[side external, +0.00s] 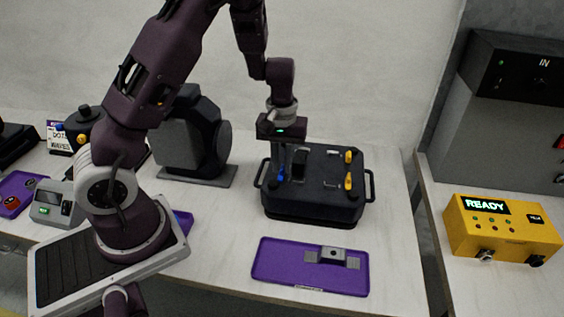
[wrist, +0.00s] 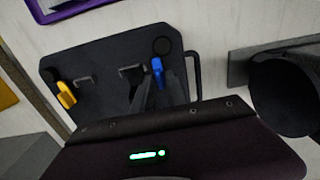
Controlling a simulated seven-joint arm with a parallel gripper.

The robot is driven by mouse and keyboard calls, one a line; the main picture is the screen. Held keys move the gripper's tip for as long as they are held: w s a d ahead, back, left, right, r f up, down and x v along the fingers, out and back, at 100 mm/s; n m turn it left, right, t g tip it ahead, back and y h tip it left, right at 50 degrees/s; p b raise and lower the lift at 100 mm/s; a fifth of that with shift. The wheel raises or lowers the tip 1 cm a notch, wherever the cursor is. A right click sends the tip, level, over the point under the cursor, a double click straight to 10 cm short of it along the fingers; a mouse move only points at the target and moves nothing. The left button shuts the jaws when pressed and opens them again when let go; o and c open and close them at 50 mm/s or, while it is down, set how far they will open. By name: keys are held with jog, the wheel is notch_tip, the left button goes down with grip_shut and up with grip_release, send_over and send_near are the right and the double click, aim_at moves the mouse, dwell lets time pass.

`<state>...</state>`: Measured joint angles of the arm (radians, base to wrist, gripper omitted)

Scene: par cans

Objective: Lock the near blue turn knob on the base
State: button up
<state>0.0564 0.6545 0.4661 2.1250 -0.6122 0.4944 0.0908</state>
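The base (side external: 318,206) is a dark box with side handles on the pale table. A blue turn knob (side external: 281,174) sits on the left part of its top, and also shows in the wrist view (wrist: 157,66). Two yellow knobs, one at the back (side external: 348,157) and one nearer (side external: 349,181), stand on the right part. My gripper (wrist: 158,79) points down over the blue knob. Its fingers show on either side of the knob, apart from each other. Whether they touch the knob cannot be told. A second blue knob is not visible; my gripper hides part of the top.
A purple tray (side external: 275,274) with a small grey part (side external: 333,254) lies in front of the base. A dark round lamp-like device (side external: 190,140) stands to the left. A yellow box reading READY (side external: 500,228) is on the right bench. Bare table lies right of the base.

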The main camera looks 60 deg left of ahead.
jog(key=shift+c, duration=0.3)
grip_shut()
jog(key=shift+n, duration=0.3)
jog(key=n, duration=0.7)
jog(key=shift+r+n, duration=0.1)
jog(key=shift+n, duration=0.2)
jog(key=n, duration=0.9)
jog(key=shift+w+n, duration=0.1)
jog(key=shift+n, duration=0.4)
